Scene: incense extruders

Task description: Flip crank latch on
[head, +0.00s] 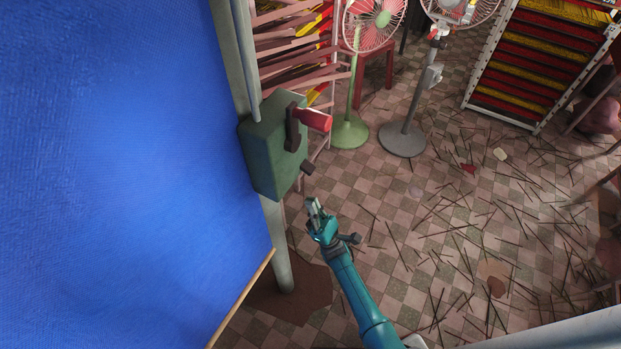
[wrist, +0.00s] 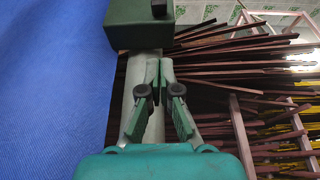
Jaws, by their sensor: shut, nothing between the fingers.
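A green box (head: 270,150) is fixed to a grey post beside the blue sheet in the head view. A dark crank with a red handle (head: 313,119) is on its front, the handle pointing right. In the wrist view the fingers (wrist: 159,64) are together and empty, below the green box (wrist: 135,28). A dark block (wrist: 158,9) shows on the box there; the red handle is out of view.
A blue sheet (head: 115,150) fills the left, with a grey post (head: 278,250) by its edge. Racks of incense sticks (wrist: 225,60) stand behind the box. A green fan (head: 356,125) and a grey fan (head: 405,138) stand further back. Loose sticks litter the tiled floor (head: 440,190).

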